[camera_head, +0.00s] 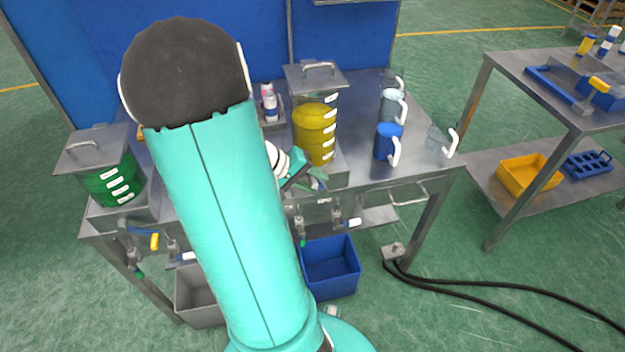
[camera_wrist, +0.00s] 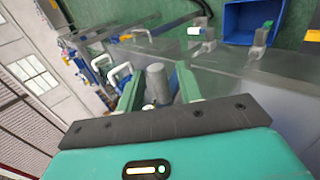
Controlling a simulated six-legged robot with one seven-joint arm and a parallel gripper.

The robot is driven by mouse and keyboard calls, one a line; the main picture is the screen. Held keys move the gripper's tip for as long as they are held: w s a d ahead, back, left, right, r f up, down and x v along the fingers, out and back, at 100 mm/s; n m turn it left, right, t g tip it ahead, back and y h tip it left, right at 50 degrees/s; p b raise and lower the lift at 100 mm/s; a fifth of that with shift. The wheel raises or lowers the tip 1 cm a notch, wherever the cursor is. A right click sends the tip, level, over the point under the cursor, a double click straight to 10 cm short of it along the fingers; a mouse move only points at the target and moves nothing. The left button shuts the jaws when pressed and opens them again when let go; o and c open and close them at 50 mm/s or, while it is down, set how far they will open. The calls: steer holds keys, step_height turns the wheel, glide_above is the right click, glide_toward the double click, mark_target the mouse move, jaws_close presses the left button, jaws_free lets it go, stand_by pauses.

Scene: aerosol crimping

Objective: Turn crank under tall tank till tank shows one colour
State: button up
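The tall tank (camera_head: 315,128) stands on the bench in the head view, clear-walled with a grey lid and handle. The contents I can see are yellow, beside a column of white labels; its top part looks empty. The crank is not clearly visible in the head view.
A shorter tank with green contents (camera_head: 112,182) stands at left. Jugs, one blue (camera_head: 387,142), stand right of the tall tank. Small bottles (camera_head: 269,102) stand behind my arm. Taps hang along the front edge above a blue bin (camera_head: 330,268). Cables lie on the floor.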

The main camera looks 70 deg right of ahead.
steer(key=v, duration=1.4)
steer(key=shift+a, duration=0.1)
